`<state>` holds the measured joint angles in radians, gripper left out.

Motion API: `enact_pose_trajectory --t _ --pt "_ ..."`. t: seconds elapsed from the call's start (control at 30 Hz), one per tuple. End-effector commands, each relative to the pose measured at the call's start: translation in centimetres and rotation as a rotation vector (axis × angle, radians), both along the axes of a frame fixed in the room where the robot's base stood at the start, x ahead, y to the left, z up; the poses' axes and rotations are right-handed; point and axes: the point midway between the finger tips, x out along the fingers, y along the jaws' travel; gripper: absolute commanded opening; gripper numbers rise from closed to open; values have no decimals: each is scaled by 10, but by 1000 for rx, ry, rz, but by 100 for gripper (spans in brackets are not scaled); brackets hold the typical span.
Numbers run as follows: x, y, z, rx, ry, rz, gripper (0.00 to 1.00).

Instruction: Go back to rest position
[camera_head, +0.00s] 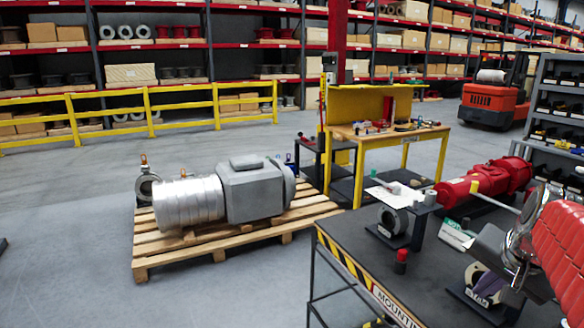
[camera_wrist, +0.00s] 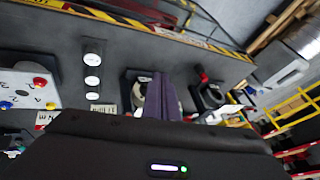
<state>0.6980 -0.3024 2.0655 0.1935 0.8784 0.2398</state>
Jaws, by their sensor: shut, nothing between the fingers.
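My gripper (camera_head: 484,290) is at the lower right of the head view, low over the dark workbench (camera_head: 355,248). Its purple fingers (camera_wrist: 160,82) are shut together in the wrist view and hold nothing. They overlap a ring-shaped fitting on a dark base (camera_wrist: 139,94); whether they touch it I cannot tell. My red-covered arm reaches in from the right edge. A second ring fitting (camera_head: 392,222) stands farther back on the bench, and it also shows in the wrist view (camera_wrist: 211,95).
A small red cylinder (camera_head: 401,259) stands near the bench's striped edge. A large red actuator (camera_head: 487,181) lies behind my arm. A panel with coloured knobs (camera_wrist: 28,88) is at the left in the wrist view. A pallet (camera_head: 155,257) with a grey actuator (camera_head: 254,190) stands on the floor.

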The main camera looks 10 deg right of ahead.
Motion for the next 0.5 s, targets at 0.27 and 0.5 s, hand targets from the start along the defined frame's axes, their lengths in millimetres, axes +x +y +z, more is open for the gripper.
enact_pose_trajectory --t 0.27,0.5 --pt "-6 96 -25 -61 62 274 0" --pt "-27 164 -38 -139 85 510 0"
